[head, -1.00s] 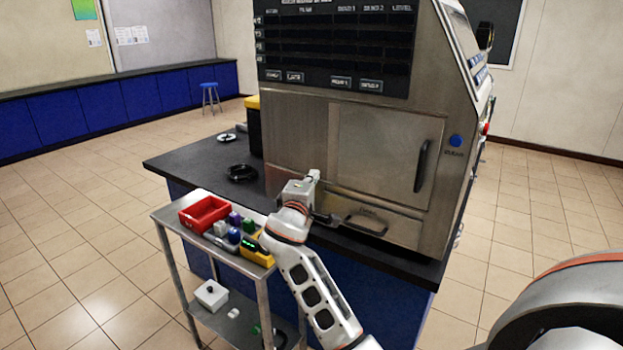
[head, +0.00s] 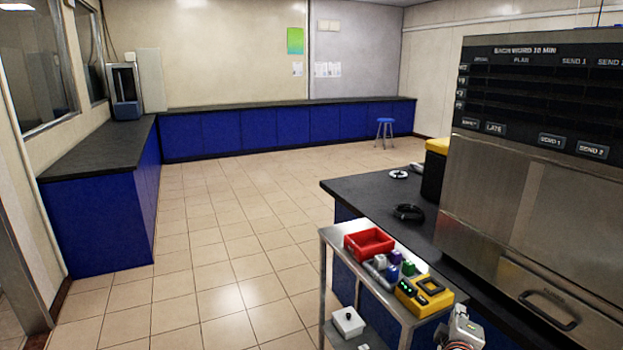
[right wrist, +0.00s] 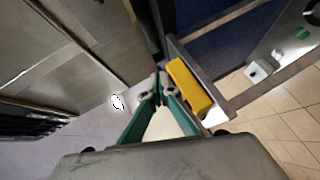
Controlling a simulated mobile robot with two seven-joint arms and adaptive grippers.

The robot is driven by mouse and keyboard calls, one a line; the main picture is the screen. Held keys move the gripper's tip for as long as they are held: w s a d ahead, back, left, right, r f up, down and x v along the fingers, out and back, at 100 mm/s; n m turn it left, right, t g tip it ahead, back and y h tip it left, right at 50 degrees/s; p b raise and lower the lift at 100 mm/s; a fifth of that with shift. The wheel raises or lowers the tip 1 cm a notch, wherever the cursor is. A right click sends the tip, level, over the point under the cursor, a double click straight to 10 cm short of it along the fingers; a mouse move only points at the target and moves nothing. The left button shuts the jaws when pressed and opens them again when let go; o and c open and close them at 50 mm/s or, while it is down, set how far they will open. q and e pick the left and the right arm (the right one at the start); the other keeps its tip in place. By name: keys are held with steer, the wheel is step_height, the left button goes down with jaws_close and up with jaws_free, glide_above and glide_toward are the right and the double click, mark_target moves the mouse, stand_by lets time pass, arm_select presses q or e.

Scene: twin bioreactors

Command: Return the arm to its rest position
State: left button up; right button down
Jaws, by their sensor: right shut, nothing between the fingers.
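My right gripper (head: 462,328) shows only in part at the bottom edge of the head view, beside the trolley and the bench front; the rest of the arm is out of frame. In the right wrist view its green fingers (right wrist: 160,90) are closed together with nothing between them. The yellow device (right wrist: 190,90) lies beyond and to the right of the fingertips in that view, apart from them. My left gripper is not in view.
The metal trolley (head: 330,237) carries a red tray (head: 368,243), small coloured items and the yellow device (head: 424,293). A steel machine (head: 487,200) stands on the dark bench (head: 350,188). Open tiled floor (head: 220,240) lies left. A white box (head: 348,322) sits on the lower shelf.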

steer(key=s+a+f+m+g+y, duration=0.1)
steer(key=s+a+f+y, duration=0.2)
steer(key=s+a+f, duration=0.35)
steer(key=s+a+f+m+y, duration=0.1)
steer(key=s+a+f+y, duration=0.2)
steer(key=s+f, duration=0.65)
steer(key=s+a+f+m+y, duration=0.1)
steer(key=s+a+f, duration=0.2)
steer(key=s, duration=0.4)
steer(key=s+a+f+m+g+y, duration=0.1)
steer(key=s+a+f+m+y, duration=0.1)
steer(key=s, duration=0.5)
steer(key=shift+s+a+f+m+g, duration=0.2)
steer(key=shift+a+f+m+g, duration=0.1)
steer(key=shift+a+f, duration=0.65)
steer(key=shift+r, duration=0.1)
